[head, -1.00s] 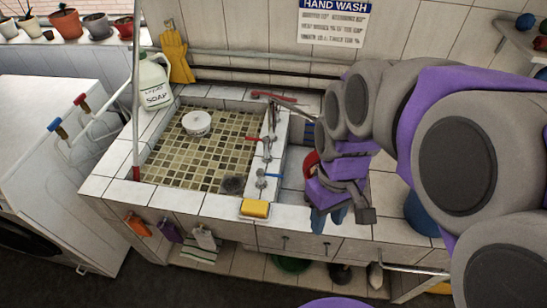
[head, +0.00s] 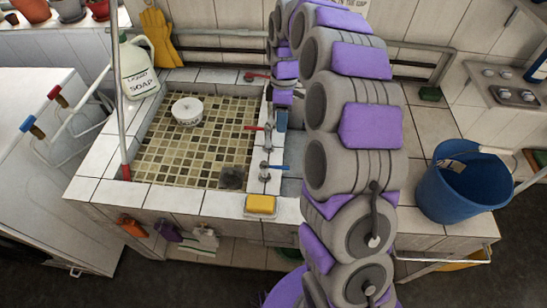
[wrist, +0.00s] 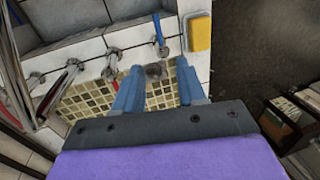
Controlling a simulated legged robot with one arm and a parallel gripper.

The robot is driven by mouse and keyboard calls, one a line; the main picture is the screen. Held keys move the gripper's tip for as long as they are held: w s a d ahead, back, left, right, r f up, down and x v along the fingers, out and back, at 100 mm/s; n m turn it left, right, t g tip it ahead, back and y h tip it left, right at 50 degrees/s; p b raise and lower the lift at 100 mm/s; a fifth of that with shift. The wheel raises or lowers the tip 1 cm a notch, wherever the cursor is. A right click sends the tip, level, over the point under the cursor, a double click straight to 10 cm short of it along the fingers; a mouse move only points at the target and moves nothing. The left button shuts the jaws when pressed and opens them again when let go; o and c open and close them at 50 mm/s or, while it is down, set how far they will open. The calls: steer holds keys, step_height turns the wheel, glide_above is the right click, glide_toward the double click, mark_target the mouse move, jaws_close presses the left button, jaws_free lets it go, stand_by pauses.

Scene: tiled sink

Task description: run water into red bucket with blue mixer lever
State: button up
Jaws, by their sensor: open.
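The blue mixer lever (head: 276,168) sticks out from a tap on the right ledge of the tiled sink (head: 160,140), near its front corner. It also shows at the top of the wrist view (wrist: 161,32). A red lever (head: 256,128) is on the tap behind it, and it shows in the wrist view (wrist: 113,72). My gripper (head: 281,121) is over the tap ledge, beyond the blue lever. In the wrist view its blue fingers (wrist: 160,85) are apart and empty, with the drain visible between them. I cannot make out the red bucket; my arm covers part of the counter.
A blue bucket (head: 460,185) stands on the counter at the right. A yellow sponge (head: 261,205) lies at the sink's front edge. A white bowl (head: 187,110) is in the sink, and a soap jug (head: 140,72) stands at the back left corner.

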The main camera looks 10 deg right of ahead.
steer(key=b, duration=0.4)
glide_toward(275, 167)
steer(key=f, duration=0.2)
steer(key=s+d+f, duration=0.1)
steer(key=f, duration=0.2)
steer(key=d+f, duration=0.1)
steer(key=f, duration=0.2)
steer(key=shift+s, duration=0.25)
steer(key=shift+r, duration=0.1)
steer(key=shift+a, duration=0.1)
steer(key=shift+c, duration=0.6)
jaws_close()
